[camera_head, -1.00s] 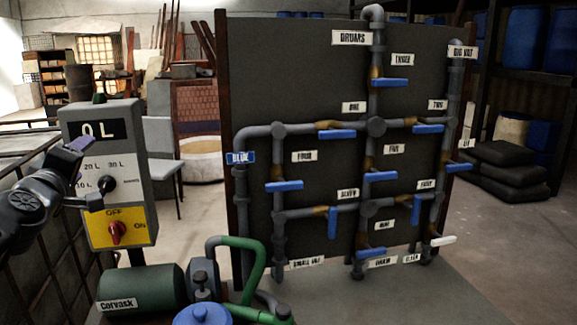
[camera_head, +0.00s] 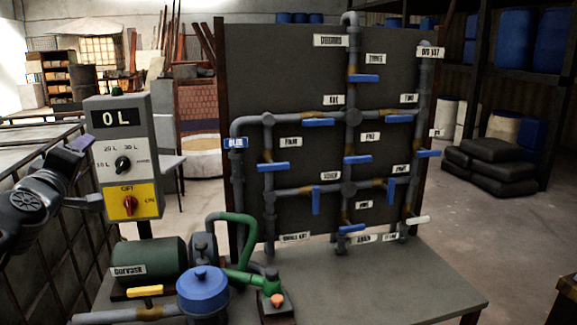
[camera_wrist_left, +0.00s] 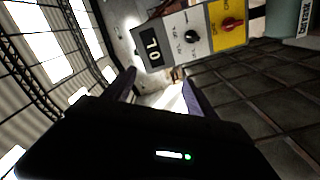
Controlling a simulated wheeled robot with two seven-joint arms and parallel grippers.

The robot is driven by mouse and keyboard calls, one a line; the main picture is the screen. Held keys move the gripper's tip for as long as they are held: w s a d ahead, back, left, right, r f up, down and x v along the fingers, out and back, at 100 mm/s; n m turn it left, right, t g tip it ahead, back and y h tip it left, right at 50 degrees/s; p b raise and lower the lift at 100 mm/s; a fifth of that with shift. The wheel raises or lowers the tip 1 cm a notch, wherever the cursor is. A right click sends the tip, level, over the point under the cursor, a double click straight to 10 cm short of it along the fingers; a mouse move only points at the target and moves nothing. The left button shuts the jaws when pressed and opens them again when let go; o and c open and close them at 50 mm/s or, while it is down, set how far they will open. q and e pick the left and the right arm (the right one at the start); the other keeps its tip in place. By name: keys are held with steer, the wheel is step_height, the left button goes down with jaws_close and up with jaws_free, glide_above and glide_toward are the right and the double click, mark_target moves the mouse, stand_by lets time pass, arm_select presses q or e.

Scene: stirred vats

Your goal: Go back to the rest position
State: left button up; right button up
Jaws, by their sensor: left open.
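My left gripper (camera_head: 88,172) is open and empty at the left of the head view, just left of the grey control box (camera_head: 120,115). A gap shows between it and the knobs. In the left wrist view its two purple fingers (camera_wrist_left: 160,88) stand apart with nothing between them, and the box is beyond them. The box display (camera_head: 116,117) reads 0 L. Below it are a black selector knob (camera_head: 123,165) and a red switch (camera_head: 130,205) on a yellow plate marked OFF and ON. My right gripper is not in view.
A dark panel (camera_head: 300,75) with grey pipes and several blue valve handles stands on a grey table (camera_head: 420,285). A green pump (camera_head: 150,258), a blue-lidded vessel (camera_head: 203,282) and a yellow-handled valve (camera_head: 145,291) are in front. Railing lies at left.

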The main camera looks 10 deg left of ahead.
arm_select(q)
steer(key=w+d+f+m+g+h, duration=0.1)
steer(key=d+f+m+g+h, duration=0.15)
steer(key=d+f, duration=0.75)
steer(key=w+d+f+m+g+h, duration=0.1)
steer(key=d+f+m+g+h, duration=0.15)
steer(key=f, duration=1.55)
steer(key=w+d+f+m+g+h, duration=0.1)
steer(key=d+f+m+g, duration=0.3)
steer(key=f, duration=1.1)
steer(key=s+d+f+m+g+h, duration=0.1)
steer(key=s+d+f, duration=0.4)
steer(key=d+f, duration=0.15)
steer(key=s+d+f+m+h, duration=0.1)
steer(key=s+d+f, duration=0.4)
steer(key=f, duration=0.3)
steer(key=s+d+f+m+g+h, duration=0.1)
steer(key=s+d+f+g, duration=0.2)
steer(key=s+d+f, duration=0.3)
steer(key=s+d+f+m+g+h+p, duration=0.1)
steer(key=s+d+f+g, duration=0.2)
steer(key=s, duration=1.3)
step_height(320, 180, down, 3)
steer(key=d, duration=0.3)
steer(key=shift+m+g, duration=0.3)
steer(key=shift+m, duration=0.1)
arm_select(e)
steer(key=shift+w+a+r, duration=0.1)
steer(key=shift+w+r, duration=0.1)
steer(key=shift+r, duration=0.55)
